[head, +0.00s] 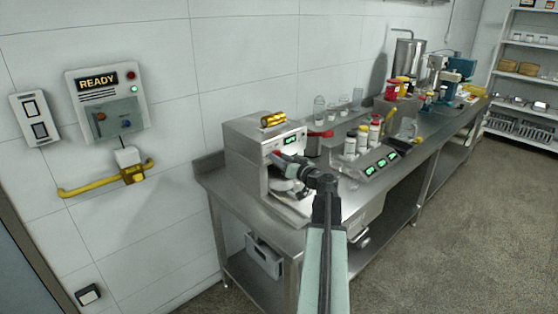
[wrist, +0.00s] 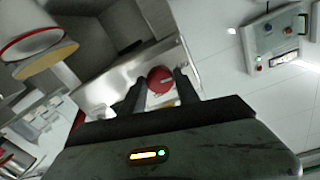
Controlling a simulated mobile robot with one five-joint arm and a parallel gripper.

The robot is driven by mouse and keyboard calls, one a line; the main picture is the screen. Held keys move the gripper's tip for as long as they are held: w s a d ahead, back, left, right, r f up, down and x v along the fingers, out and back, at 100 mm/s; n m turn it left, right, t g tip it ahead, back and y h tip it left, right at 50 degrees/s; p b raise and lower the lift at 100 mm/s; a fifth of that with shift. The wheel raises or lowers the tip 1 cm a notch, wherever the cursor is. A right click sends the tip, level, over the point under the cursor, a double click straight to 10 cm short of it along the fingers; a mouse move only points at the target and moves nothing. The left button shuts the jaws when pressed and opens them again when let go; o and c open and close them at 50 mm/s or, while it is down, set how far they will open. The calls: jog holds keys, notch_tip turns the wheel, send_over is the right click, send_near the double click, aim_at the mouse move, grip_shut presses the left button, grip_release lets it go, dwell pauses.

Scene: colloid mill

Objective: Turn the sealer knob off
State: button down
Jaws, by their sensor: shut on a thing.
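The sealer (head: 248,160) is a steel machine at the near left end of the bench, with a lit green display on its front. Its red knob (wrist: 160,75) shows between my fingertips in the wrist view, with a pale mark on its right side. In the head view a bit of the red knob (head: 276,153) shows at the upper front, partly hidden by my gripper. My gripper (head: 283,159) reaches the sealer's front from the right. In the wrist view my gripper (wrist: 160,83) is shut on the knob, one dark finger on each side.
Jars (head: 350,147), several green-lit displays (head: 381,163) and bottles stand on the bench right of the sealer. A wall panel reading READY (head: 107,100) and a yellow rail (head: 92,187) are at left. Open floor (head: 455,230) lies at right.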

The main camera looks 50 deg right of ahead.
jog(key=shift+f+n, duration=0.1)
jog(key=shift+n, duration=0.6)
jog(key=c, duration=0.9)
grip_release()
jog(key=s, duration=0.5)
jog(key=s+a, duration=0.1)
jog(key=s, duration=0.1)
jog(key=shift+s, duration=0.4)
